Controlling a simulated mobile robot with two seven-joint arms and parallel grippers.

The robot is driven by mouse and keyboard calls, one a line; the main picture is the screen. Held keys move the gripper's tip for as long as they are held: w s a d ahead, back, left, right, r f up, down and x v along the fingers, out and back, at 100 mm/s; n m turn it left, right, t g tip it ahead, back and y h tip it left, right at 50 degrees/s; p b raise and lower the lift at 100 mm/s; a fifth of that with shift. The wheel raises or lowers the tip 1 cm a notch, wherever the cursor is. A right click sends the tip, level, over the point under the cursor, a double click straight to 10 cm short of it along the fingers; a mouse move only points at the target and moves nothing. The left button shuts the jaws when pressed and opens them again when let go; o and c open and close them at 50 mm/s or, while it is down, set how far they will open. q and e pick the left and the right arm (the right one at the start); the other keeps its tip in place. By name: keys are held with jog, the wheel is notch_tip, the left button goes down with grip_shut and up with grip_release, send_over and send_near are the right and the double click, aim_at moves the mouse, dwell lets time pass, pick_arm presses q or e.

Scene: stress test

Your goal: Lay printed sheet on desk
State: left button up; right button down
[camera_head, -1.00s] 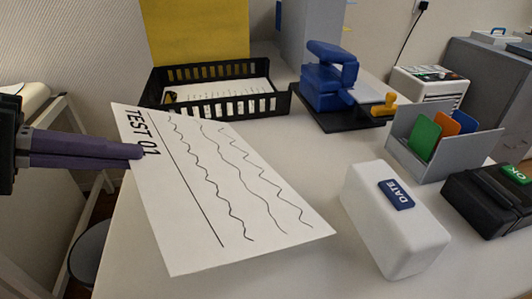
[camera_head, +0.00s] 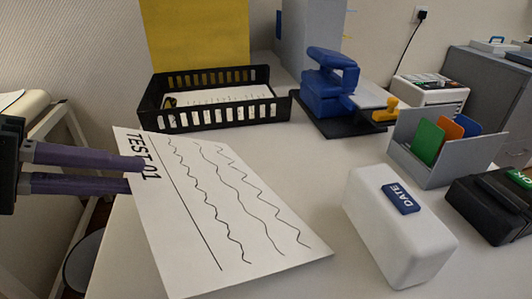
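The printed sheet (camera_head: 232,225) is white, with "TEST 01" and several wavy lines. It extends over the left front part of the desk (camera_head: 310,160), its top-left corner near the desk's left edge. I cannot tell whether it lies fully flat on the desk. My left gripper (camera_head: 136,174) comes in from the left at the sheet's "TEST 01" edge. Its two purple fingers are apart. The upper fingertip overlaps the sheet and the lower one ends at its left edge, perhaps partly hidden. My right gripper is not in view.
A black tray (camera_head: 205,118) with paper stands behind the sheet. A blue punch (camera_head: 328,82), a grey holder with coloured cards (camera_head: 418,165), a white DATE block (camera_head: 385,235) and a black OK stamp (camera_head: 492,205) stand right. Bare desk lies between sheet and DATE block.

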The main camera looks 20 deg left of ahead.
pick_arm(q)
jog(key=p+v, duration=0.4)
jog(key=v, duration=0.3)
jog(key=shift+s+a+r, duration=0.15)
jog(key=shift+s+a, duration=0.05)
jog(key=shift+a, duration=0.05)
notch_tip(320, 180, up, 8)
jog(key=s+a+p, duration=0.1)
jog(key=s+p, duration=0.1)
jog(key=p, duration=0.6)
jog(key=shift+a+f+p, duration=0.25)
jog(key=shift+a+p, duration=0.1)
jog(key=shift+p, duration=0.05)
